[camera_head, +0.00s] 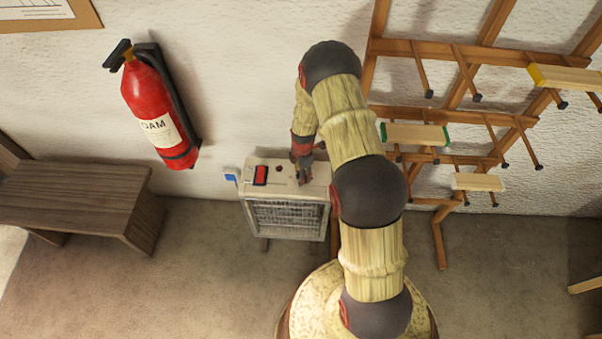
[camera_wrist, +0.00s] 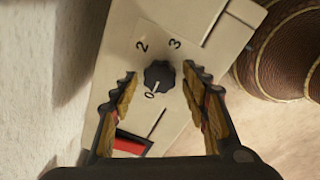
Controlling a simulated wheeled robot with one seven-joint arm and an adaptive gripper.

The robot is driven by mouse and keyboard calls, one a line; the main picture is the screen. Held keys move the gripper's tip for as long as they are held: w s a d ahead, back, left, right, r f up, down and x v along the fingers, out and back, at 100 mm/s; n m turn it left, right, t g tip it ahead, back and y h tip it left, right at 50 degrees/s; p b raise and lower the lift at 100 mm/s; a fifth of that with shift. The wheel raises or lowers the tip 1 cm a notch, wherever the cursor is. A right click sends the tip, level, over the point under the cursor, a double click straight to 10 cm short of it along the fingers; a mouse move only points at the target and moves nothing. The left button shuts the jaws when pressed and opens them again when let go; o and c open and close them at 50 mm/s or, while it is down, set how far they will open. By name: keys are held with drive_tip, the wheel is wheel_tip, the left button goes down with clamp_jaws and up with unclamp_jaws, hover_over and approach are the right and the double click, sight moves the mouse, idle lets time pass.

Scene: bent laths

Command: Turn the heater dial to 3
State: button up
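The heater (camera_head: 285,217) is a pale box with a front grille, standing on the floor against the wall. Its dial (camera_wrist: 159,75) is a small dark knob on the top panel in the wrist view. The figures 2, 3 and 0 show around it; no 1 can be seen. A pale mark on the knob appears to point at 0. My gripper (camera_wrist: 161,82) is open, with one finger on each side of the dial. Gaps show between fingers and knob. In the head view my gripper (camera_head: 302,176) is over the heater's top and hides the dial.
A red switch (camera_head: 261,175) is on the heater's top, and a blue piece (camera_head: 230,177) is at its left side. A fire extinguisher (camera_head: 158,110) hangs on the wall. A wooden bench (camera_head: 75,195) stands left; a wooden rack (camera_head: 450,110) with laths is right.

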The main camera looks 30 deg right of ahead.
drive_tip(key=c, duration=1)
